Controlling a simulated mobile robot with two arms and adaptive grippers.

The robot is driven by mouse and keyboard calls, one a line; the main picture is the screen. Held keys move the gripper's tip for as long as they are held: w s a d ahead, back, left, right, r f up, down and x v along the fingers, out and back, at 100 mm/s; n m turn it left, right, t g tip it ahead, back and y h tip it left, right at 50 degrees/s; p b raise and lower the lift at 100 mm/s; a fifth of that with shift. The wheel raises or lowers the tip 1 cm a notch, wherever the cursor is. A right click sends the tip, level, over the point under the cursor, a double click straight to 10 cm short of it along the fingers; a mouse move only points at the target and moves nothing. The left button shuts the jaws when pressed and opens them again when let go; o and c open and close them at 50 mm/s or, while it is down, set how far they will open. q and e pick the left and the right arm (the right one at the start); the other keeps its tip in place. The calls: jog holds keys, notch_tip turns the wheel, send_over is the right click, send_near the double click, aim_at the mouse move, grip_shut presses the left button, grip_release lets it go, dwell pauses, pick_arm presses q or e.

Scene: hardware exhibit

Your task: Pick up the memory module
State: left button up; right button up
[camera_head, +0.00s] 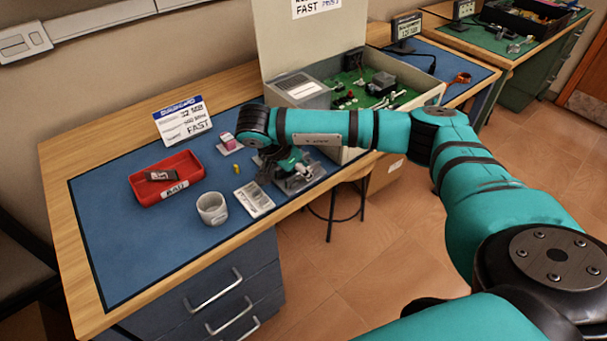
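A small dark module with a pale label (162,175), likely the memory module, lies in a shallow red tray (182,164) on the blue mat, at the left of the desk. The tray has a white label on its front. My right arm comes in from the right, and my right gripper (268,178) points down over the right part of the mat, well apart from the tray. Its fingers are small and dark against a grey item with teal and metal parts (301,178), so their opening and any contact are unclear. My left gripper is out of view.
A small yellow piece (238,168), a pink-and-white box (227,143) and a sign (183,121) are behind. An open computer case (300,88) stands right.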

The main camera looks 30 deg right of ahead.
jog(key=shift+f, duration=0.1)
jog(key=shift+c, duration=0.2)
grip_shut()
